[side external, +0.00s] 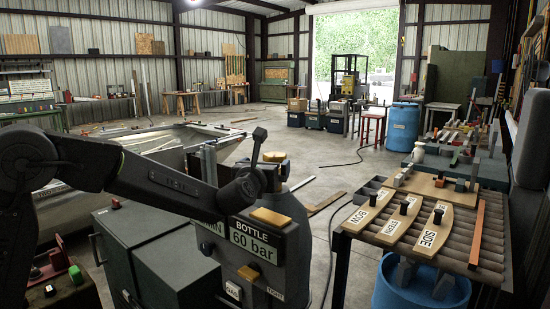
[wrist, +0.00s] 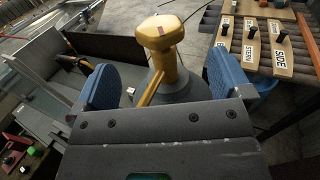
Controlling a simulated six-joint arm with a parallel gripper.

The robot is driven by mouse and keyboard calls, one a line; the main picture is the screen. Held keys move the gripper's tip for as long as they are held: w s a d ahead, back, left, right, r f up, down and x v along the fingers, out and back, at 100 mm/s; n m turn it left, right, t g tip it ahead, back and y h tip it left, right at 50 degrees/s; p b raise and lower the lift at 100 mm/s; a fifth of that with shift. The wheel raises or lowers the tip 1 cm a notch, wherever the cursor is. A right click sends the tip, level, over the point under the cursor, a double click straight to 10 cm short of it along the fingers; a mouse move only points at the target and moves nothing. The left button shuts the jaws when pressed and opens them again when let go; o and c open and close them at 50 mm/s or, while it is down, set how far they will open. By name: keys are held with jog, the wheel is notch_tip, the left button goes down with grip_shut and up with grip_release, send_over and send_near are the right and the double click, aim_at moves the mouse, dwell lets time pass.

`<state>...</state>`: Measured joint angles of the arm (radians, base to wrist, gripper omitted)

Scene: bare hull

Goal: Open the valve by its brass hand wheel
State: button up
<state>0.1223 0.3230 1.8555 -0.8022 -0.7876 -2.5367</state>
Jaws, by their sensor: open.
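The brass hand wheel (wrist: 158,34) shows in the wrist view as a yellow rounded cap on a thick yellow stem, above a dark grey bottle shoulder (wrist: 180,88). In the side view the brass wheel (side external: 275,157) sits beyond the end of my arm, which partly hides the valve. My gripper (wrist: 158,80) is open, with a blue pad on each side. In the wrist picture the stem shows between the pads and the wheel's cap above them. Neither pad visibly touches the brass, and I cannot tell the distance in depth.
A dark cabinet with a "BOTTLE 60 bar" sign (side external: 256,240) stands below my gripper. At right, a slatted bench (side external: 440,232) holds wooden plates marked BOW, STERN and SIDE. A metal hull (side external: 75,200) lies at left. Open floor (side external: 300,200) is behind.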

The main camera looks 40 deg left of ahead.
aim_at(275, 154)
jog(key=x, duration=0.9)
jog(key=c, duration=0.9)
